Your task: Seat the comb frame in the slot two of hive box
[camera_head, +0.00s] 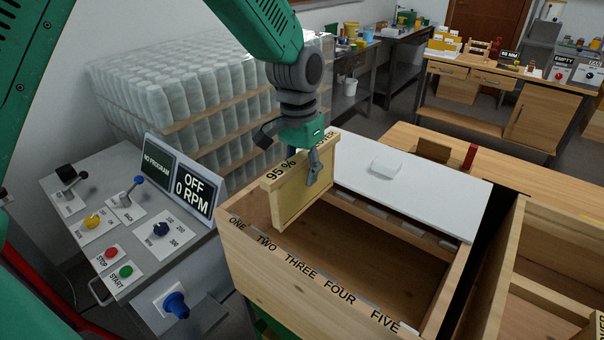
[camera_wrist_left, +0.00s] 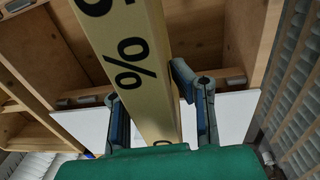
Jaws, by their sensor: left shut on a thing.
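The comb frame (camera_head: 293,205) is a pale wooden panel with "95 %" on its top bar. It hangs upright at the left end of the hive box (camera_head: 285,277), near the labels ONE and TWO, with its top bar above the rim. I cannot tell whether its lower edge is in slot two. My left gripper (camera_head: 314,178) is shut on the frame from above. In the left wrist view, the fingers (camera_wrist_left: 160,108) straddle the frame's top bar (camera_wrist_left: 135,65). The slots THREE, FOUR and FIVE look empty. My right gripper is not in view.
An open wooden box (camera_head: 555,285) stands at right. A control panel (camera_head: 140,235) with buttons and knobs is at left. Stacked jars (camera_head: 190,95) stand behind.

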